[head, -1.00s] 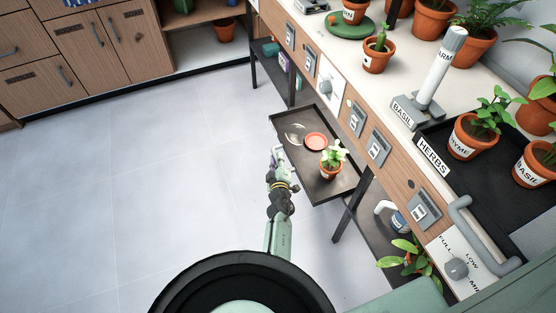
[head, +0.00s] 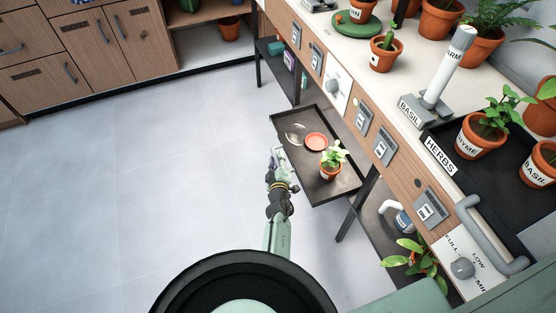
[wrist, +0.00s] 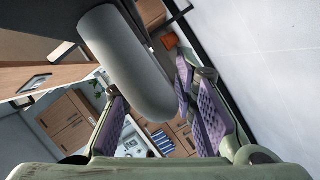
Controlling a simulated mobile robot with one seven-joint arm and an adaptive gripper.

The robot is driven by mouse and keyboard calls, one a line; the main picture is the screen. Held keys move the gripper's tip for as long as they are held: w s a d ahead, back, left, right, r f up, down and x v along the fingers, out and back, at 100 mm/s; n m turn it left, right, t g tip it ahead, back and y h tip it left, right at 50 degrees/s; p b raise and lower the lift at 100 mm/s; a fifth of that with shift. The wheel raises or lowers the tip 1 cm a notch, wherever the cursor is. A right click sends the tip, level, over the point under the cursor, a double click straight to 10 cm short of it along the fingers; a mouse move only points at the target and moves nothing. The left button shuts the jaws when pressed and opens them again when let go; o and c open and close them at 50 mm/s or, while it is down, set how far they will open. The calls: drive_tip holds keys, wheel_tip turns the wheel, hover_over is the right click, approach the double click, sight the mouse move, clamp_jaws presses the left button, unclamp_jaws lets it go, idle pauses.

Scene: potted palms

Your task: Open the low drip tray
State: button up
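The low drip tray (head: 345,188) is a shallow dark tray standing out from under the bench over the floor in the head view. A small potted plant (head: 331,168) and an orange-red saucer (head: 316,141) rest in it, with a pale patch near its far end. My gripper (head: 277,157) is at the tray's left, outer edge. Exact pad contact is partly hidden.
The bench front (head: 408,180) with grey label pulls runs along the right. Potted herbs and a black herb tray (head: 490,185) stand on top. A lower shelf holds a leafy plant (head: 415,258). Wooden cabinets (head: 110,45) stand at the back left. The floor (head: 150,180) at left is clear.

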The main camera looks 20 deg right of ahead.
drive_tip(key=shift+o, duration=0.7)
drive_tip(key=v, duration=0.7)
drive_tip(key=shift+s, duration=0.25)
drive_tip(key=shift+w+a+r, duration=0.1)
drive_tip(key=shift+r, duration=0.05)
